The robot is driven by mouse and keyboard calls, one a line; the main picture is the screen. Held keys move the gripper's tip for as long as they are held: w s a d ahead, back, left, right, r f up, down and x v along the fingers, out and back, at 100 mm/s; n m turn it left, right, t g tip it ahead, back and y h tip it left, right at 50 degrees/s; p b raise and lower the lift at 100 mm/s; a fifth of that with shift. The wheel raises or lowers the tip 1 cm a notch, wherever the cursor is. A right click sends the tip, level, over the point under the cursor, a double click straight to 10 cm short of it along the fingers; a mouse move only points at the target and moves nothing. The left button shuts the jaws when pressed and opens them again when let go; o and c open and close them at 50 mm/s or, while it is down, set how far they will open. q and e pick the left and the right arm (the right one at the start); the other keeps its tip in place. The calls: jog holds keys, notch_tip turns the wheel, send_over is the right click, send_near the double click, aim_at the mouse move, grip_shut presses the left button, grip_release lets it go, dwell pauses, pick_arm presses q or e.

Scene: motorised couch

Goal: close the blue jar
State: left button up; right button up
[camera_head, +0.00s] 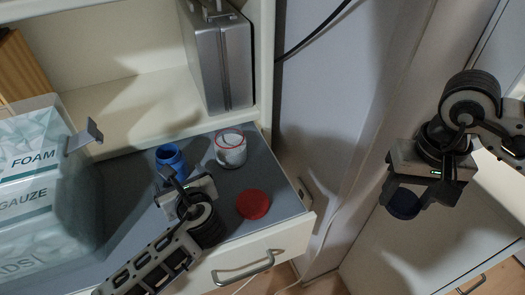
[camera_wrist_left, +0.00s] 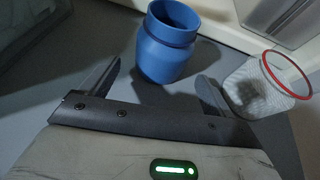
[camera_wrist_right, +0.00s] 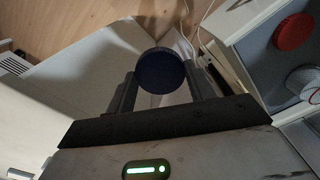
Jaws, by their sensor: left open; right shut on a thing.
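The blue jar (camera_head: 171,160) stands upright and without a lid on the grey surface; it also shows in the left wrist view (camera_wrist_left: 167,42). My left gripper (camera_head: 172,180) is open just in front of it, and in the left wrist view its fingers point to either side of the jar with a gap before it. My right gripper (camera_head: 404,195) is shut on a dark blue lid (camera_head: 404,204), held in the air at the right, well away from the jar. The lid is round between the fingertips in the right wrist view (camera_wrist_right: 160,71).
A clear jar with a red rim (camera_head: 231,149) stands right of the blue jar. A red lid (camera_head: 252,204) lies on the surface nearer the drawer front. A metal case (camera_head: 217,60) stands on the shelf behind. A translucent box (camera_head: 40,190) fills the left side.

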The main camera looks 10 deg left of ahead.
aim_at(173, 167)
pick_arm(q)
jog(key=shift+w+a, duration=0.15)
jog(key=x, duration=0.4)
jog(key=r+x, duration=0.1)
jog(key=x, duration=0.1)
jog(key=shift+w+b, duration=0.1)
jog(key=shift+b, duration=0.2)
jog(key=c, duration=1.1)
